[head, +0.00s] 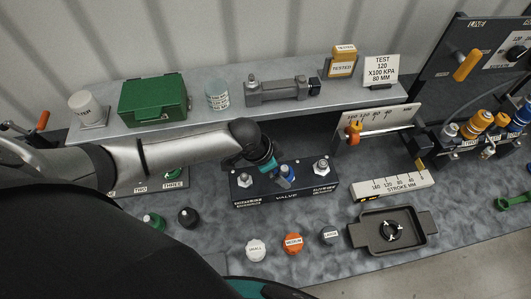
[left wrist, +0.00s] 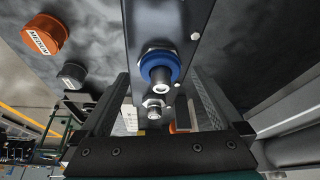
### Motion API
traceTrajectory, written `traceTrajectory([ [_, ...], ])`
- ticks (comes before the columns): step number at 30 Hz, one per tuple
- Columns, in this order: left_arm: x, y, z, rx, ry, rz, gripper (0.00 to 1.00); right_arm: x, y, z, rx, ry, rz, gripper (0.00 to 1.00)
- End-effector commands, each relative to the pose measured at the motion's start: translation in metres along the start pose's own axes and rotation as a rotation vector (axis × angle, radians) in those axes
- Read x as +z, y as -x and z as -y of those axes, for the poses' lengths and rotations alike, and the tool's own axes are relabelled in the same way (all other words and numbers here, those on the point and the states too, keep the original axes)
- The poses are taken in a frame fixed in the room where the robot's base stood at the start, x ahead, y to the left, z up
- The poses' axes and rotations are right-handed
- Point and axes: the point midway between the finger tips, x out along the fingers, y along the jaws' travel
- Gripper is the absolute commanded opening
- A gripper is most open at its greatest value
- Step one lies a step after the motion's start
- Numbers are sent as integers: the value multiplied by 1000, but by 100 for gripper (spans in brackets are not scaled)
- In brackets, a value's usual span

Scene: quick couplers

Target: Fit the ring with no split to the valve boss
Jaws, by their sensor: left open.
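The dark valve block (head: 290,192) lies on the bench with metal fittings at its two ends. A blue ring (head: 287,171) is at its middle fitting. In the left wrist view the blue ring (left wrist: 158,64) surrounds the base of a metal boss (left wrist: 160,84); no split is visible in it. My left gripper (head: 276,168) is at the block, partly hiding its middle. In the left wrist view the left gripper (left wrist: 160,90) is open, its fingers on either side of the boss with gaps.
Caps stand in front of the block: white (head: 256,250), orange (head: 292,243) and grey (head: 329,235). A green knob (head: 153,223) and a black knob (head: 188,217) are left of it. The shelf (head: 215,124) behind carries several items. A stroke gauge (head: 393,186) lies right.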

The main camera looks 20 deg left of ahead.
Motion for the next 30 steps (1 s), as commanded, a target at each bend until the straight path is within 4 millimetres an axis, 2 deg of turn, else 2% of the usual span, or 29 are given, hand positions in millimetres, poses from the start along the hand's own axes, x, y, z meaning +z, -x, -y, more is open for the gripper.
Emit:
traceTrajectory([
  [18, 0, 108, 0, -2, -3, 1, 100, -1, 12, 0, 0, 0, 0, 50],
  [24, 0, 130, 0, -1, -1, 1, 100, -1, 13, 0, 0, 0, 0, 50],
  [30, 0, 135, 0, 1, 0, 2, 100, -1, 13, 0, 0, 1, 0, 50],
])
